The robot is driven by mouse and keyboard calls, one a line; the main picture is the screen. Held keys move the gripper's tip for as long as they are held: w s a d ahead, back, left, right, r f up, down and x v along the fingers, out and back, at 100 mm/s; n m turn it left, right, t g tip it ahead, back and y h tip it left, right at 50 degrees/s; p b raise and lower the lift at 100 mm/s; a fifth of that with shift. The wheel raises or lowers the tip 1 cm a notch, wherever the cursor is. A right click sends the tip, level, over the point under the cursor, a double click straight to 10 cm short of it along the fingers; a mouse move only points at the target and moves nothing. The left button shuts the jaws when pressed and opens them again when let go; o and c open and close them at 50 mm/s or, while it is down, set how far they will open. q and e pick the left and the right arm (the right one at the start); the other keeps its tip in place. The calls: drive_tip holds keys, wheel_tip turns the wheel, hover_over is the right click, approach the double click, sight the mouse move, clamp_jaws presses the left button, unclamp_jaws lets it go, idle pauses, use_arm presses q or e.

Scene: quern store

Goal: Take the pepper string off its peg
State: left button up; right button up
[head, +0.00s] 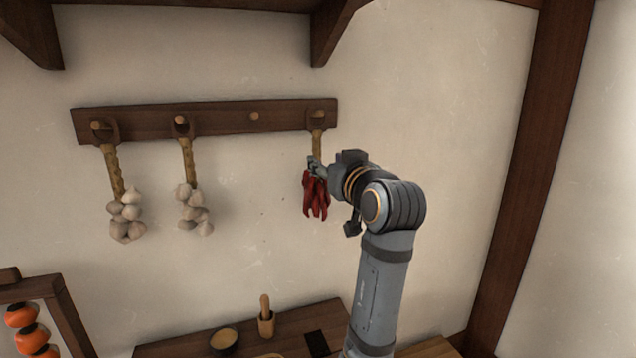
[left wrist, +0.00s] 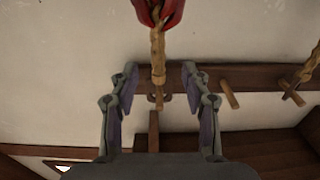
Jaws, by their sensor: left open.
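The pepper string hangs from the rightmost peg (head: 317,114) of a dark wall rail, with red peppers (head: 316,196) below a tan braided cord (head: 317,143). My left gripper (head: 313,166) is at the string, where the cord meets the peppers. In the left wrist view my left gripper (left wrist: 160,75) is open, with one finger on each side of the cord (left wrist: 157,52) and gaps between. The cord's loop is around the peg (left wrist: 158,101) there, and the red peppers (left wrist: 158,12) show at the top edge. My right gripper is not in view.
Two garlic strings (head: 126,215) (head: 194,210) hang from the rail (head: 222,120) to the left. A bare peg (head: 254,117) lies between them and the peppers. A shelf bracket (head: 330,35) is above. A table with a bowl (head: 224,338) and a mortar (head: 266,324) stands below.

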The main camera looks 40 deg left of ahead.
sight(319, 157)
use_arm(q)
drive_tip(key=x, duration=0.3)
drive_tip(key=shift+a+f+p, duration=0.2)
drive_tip(key=shift+a+p, duration=0.05)
drive_tip(key=shift+p, duration=0.05)
drive_tip(key=shift+r, duration=0.15)
drive_tip(key=p, duration=0.1)
drive_tip(key=w+a+p, duration=0.1)
drive_tip(key=p, duration=0.1)
drive_tip(key=shift+w+a+r, duration=0.25)
drive_tip(key=shift+a, duration=0.05)
drive_tip(key=a, duration=0.1)
drive_tip(key=w+a, duration=0.1)
drive_tip(key=shift+a+f+p, duration=0.25)
drive_tip(key=shift+f+p, duration=0.15)
drive_tip(key=shift+w+a+f, duration=0.1)
drive_tip(key=shift+a+f, duration=0.05)
drive_tip(key=shift+a, duration=0.05)
drive_tip(key=shift+d, duration=0.4)
drive_tip(key=c, duration=0.4)
drive_tip(key=shift+a, duration=0.15)
drive_tip(key=c, duration=0.5)
clamp_jaws()
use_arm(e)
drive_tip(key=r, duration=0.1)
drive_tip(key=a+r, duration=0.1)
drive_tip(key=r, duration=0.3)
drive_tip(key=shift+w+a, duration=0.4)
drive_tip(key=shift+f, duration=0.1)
